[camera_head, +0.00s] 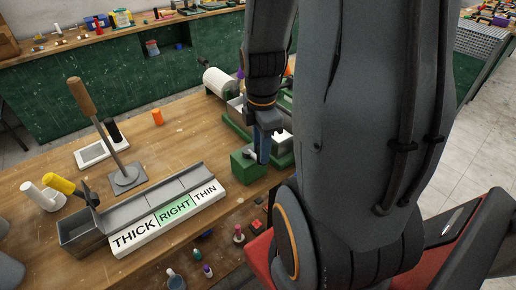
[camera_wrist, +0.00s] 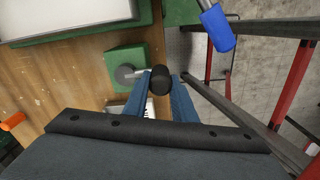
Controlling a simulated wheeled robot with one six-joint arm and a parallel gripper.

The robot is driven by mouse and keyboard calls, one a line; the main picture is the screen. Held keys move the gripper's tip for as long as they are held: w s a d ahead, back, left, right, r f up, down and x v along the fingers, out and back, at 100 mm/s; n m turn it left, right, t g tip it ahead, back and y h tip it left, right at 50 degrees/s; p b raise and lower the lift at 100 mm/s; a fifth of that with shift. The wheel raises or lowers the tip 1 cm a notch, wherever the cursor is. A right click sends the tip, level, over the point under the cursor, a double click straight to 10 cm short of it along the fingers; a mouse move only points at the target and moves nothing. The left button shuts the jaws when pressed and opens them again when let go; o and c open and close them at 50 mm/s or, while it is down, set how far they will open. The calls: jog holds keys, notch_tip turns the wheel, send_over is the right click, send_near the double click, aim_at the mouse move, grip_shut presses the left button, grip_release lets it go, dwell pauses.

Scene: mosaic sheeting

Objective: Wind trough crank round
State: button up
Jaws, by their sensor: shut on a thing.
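The crank's black knob (camera_wrist: 160,79) sits between the two blue fingers of my gripper (camera_wrist: 160,92) in the wrist view, and the fingers are shut on it. A short metal crank arm (camera_wrist: 140,73) runs left from the knob to a round hub beside the green block (camera_wrist: 126,60). In the head view my gripper (camera_head: 263,150) points down at the right side of the green block (camera_head: 246,166), and its fingers hide the knob. The green-framed trough (camera_head: 233,128) stands behind, partly covered by my arm; its pale edge shows in the wrist view (camera_wrist: 75,30).
A THICK/RIGHT/THIN sign (camera_head: 168,220) lies before a grey metal channel (camera_head: 155,198). A blue-ended rod (camera_wrist: 218,28) and red-and-grey framing (camera_wrist: 292,80) lie right of the crank.

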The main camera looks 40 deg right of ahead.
jog(key=o, duration=1)
jog(key=shift+r, duration=0.4)
jog(key=shift+r+b, duration=0.7)
jog(key=shift+r, duration=2.8)
jog(key=w+a+f+m+b, duration=0.1)
jog(key=a+f+m+b, duration=0.2)
jog(key=a+f+m, duration=0.1)
jog(key=w+a+f+m+t+b, duration=0.1)
jog(key=w+a+f+m+b, duration=0.1)
jog(key=a+f+m+b, duration=0.1)
jog(key=w+a+f+m+b, duration=0.2)
jog(key=a+f+m, duration=0.3)
jog(key=f+m, duration=0.1)
jog(key=shift+w+a+f+m+b, duration=0.2)
jog(key=shift+f+m+b, duration=0.2)
jog(key=shift+m, duration=0.2)
jog(key=shift+a+f+m, duration=0.25)
jog(key=shift+a+m, duration=0.15)
jog(key=shift+m, duration=0.2)
